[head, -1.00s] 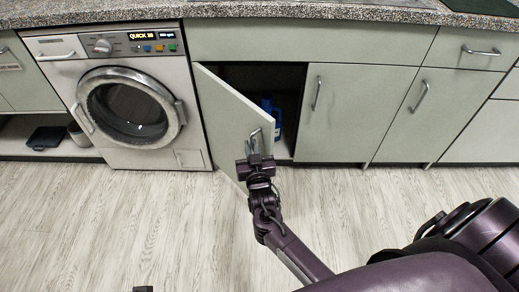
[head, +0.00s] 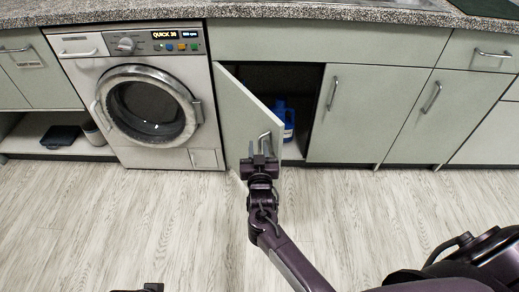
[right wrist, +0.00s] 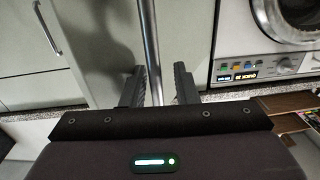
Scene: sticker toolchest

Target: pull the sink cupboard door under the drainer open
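The sink cupboard door (head: 240,110) is pale green and stands ajar, swung out from its hinge beside the washing machine. A dark opening shows behind it. Its metal bar handle (head: 264,140) is near the free edge. My right gripper (head: 259,158) is at this handle. In the right wrist view the handle bar (right wrist: 151,40) runs between the two fingers of my right gripper (right wrist: 159,86), with a visible gap on its right side, so the fingers look open around it. A dark piece at the bottom edge of the head view may be my left gripper (head: 150,288); its fingers cannot be made out.
A washing machine (head: 142,100) stands left of the door. A blue bottle (head: 285,120) stands inside the cupboard. Closed cupboard doors (head: 362,115) are to the right. An open shelf (head: 50,152) with a dark item is at far left. The wooden floor (head: 130,220) in front is clear.

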